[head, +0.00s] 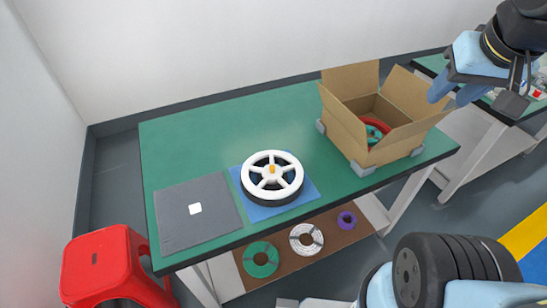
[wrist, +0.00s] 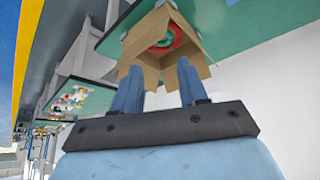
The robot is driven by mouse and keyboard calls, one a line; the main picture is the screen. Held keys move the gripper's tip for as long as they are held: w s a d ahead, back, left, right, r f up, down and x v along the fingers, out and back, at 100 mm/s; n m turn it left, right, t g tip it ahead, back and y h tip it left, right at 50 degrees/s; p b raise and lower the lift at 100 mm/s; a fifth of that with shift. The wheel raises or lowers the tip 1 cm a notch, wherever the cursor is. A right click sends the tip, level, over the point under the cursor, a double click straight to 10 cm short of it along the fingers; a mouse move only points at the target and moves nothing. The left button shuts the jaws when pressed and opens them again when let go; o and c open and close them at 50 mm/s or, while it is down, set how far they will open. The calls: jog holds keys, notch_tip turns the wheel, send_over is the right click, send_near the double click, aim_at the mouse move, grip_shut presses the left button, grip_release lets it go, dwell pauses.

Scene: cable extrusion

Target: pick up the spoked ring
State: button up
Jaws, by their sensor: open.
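The spoked ring (head: 285,160) is a white wheel-like ring with several spokes and a small orange piece at its centre. It lies flat on a blue mat (head: 305,198) on the green table, with a dark round part beneath it. It does not show in the wrist view. My gripper (head: 453,93) is open and empty at the upper right of the head view, high and well to the right of the ring. In the wrist view my gripper (wrist: 159,68) has its two blue fingers apart, pointing towards the open box, with nothing between them.
An open cardboard box (head: 345,129) stands at the table's right end, holding red and green coils (head: 371,130). A grey mat (head: 180,220) with a white square lies left of the ring. A red stool (head: 105,262) stands at left. Coils lie on a low shelf (head: 282,277). The table's back is clear.

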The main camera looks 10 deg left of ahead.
jog(key=shift+o, duration=0.6)
jog(key=n+g, duration=0.6)
jog(key=n, duration=0.7)
send_over(272, 167)
notch_tip(272, 167, down, 19)
notch_tip(272, 167, down, 14)
grip_shut()
